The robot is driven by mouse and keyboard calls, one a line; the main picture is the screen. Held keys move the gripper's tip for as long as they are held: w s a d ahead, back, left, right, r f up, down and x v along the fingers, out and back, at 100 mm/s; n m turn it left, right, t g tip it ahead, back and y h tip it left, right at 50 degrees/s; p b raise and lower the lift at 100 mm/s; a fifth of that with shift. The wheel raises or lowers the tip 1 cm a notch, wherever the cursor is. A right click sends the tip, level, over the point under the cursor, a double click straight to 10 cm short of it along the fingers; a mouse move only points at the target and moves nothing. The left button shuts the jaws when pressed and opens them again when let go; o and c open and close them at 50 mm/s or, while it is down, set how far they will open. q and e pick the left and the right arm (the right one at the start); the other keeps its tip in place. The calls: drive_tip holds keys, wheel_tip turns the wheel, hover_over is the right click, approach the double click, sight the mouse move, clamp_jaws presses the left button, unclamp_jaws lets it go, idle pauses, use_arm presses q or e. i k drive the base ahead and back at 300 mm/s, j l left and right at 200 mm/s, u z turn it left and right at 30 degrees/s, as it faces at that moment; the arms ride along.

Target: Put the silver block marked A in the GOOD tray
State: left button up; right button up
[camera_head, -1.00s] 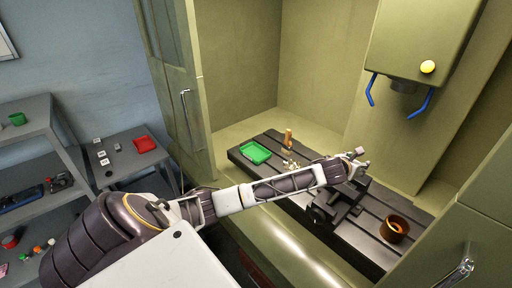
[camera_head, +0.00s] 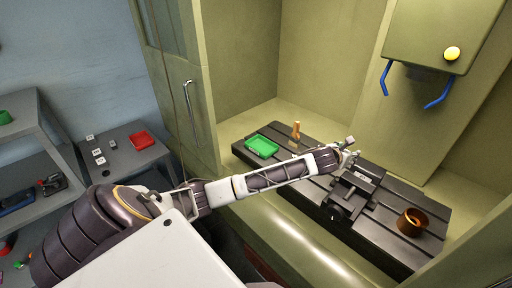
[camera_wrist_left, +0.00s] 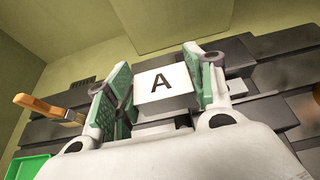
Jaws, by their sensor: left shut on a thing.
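The silver block (camera_wrist_left: 165,101), its letter A readable on a white face, is between the green-padded fingers of my left gripper (camera_wrist_left: 160,78) in the left wrist view. The gripper is shut on it. In the head view my left gripper (camera_head: 345,151) is above the machine bed, near the vise (camera_head: 352,187). The block is too small there to make out well. A green tray (camera_head: 261,146) lies on the left part of the bed, left of the gripper, and looks empty. Its corner also shows in the left wrist view (camera_wrist_left: 30,169). No GOOD label is readable. My right gripper is out of view.
A brown round container (camera_head: 411,221) is at the bed's right end. A red tray (camera_head: 141,140) and several small blocks are on the side table. Blue-handled machine head (camera_head: 425,45) hangs above.

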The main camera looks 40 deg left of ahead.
sight(261, 148)
drive_tip(key=j, duration=0.65)
drive_tip(key=k+j, duration=0.15)
drive_tip(key=j, duration=1.1)
drive_tip(key=k, duration=0.05)
